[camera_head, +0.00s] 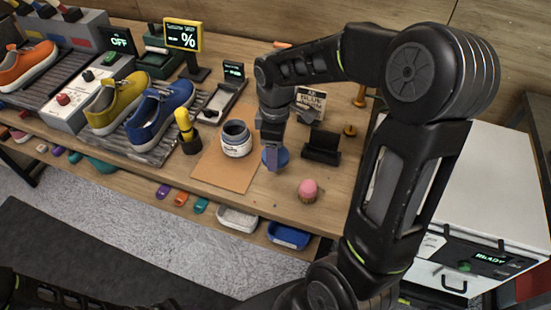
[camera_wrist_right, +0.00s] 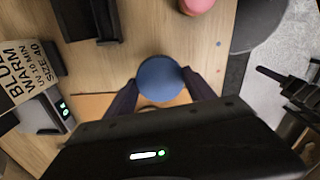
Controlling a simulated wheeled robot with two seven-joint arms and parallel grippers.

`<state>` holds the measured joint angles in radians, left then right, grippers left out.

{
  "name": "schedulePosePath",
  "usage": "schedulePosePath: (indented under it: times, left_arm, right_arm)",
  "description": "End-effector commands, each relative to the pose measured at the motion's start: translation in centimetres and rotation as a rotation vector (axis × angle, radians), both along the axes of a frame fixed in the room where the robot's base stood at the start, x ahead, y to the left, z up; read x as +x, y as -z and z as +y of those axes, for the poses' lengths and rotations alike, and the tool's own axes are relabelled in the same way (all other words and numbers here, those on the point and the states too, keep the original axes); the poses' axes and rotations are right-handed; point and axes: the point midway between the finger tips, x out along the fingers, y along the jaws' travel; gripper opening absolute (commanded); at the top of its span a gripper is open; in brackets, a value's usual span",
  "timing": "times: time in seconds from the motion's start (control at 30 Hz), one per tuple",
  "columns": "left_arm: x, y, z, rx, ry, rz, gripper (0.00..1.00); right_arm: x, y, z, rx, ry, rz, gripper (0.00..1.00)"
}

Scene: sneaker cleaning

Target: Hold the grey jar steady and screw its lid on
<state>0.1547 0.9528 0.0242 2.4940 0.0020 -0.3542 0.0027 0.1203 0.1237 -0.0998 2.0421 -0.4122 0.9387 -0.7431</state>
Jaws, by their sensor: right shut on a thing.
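The grey jar (camera_head: 236,143) stands upright on the brown mat (camera_head: 226,176) in the head view. Its top is open and dark inside, and it has a white label. My right gripper (camera_head: 275,158) is just right of the jar, pointing down, apart from it. It is shut on the round blue lid (camera_wrist_right: 160,78), which lies between the two fingertips in the right wrist view; a part of the lid also shows in the head view (camera_head: 283,157). Part of my left arm shows at the lower left of the head view, but its gripper is out of view.
A pink-topped brush (camera_head: 308,189) stands near the table's front edge. A black stand (camera_head: 321,148) and a sign card (camera_head: 310,101) are behind the gripper. A yellow-topped bottle (camera_head: 187,131) and a blue sneaker (camera_head: 160,114) are left of the jar. A white box (camera_head: 475,180) stands at the right.

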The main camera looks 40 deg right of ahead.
Motion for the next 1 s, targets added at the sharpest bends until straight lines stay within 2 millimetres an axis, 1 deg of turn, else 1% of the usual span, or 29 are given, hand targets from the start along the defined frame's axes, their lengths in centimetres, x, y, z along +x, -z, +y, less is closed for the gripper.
schedulePosePath:
  times: [0.03, 0.1, 0.2, 0.33, 0.47, 0.97, 1.0]
  left_arm:
    - [0.0, 0.2, 0.0, -0.001, 0.0, 0.0, 0.44]
    - [0.0, 0.3, 0.0, -0.001, 0.001, -0.001, 0.44]
    - [0.1, 0.4, 0.0, -0.001, 0.001, -0.001, 0.44]
    - [0.1, 0.4, 0.0, -0.002, 0.001, -0.002, 0.44]
    - [0.1, 0.4, 0.0, -0.002, 0.0, -0.003, 0.44]
    - [0.1, 0.4, 0.0, -0.002, 0.0, -0.003, 0.44]
    - [0.1, 0.4, 0.0, -0.002, 0.0, -0.003, 0.47]
  right_arm:
    - [0.1, -1.0, 0.0, 0.0, 0.0, -0.006, 0.26]
    - [0.1, -2.4, 0.0, 0.0, 0.0, -0.006, 0.26]
    - [0.1, -3.9, 0.0, 0.0, 0.0, -0.003, 0.26]
    - [0.0, -5.2, 0.0, 0.0, -0.001, -0.001, 0.26]
    - [0.0, -5.6, 0.0, 0.001, -0.001, 0.001, 0.26]
    - [0.0, -5.5, 0.0, 0.0, 0.0, 0.001, 0.26]
    - [0.0, -5.5, 0.0, 0.0, -0.001, 0.001, 0.26]
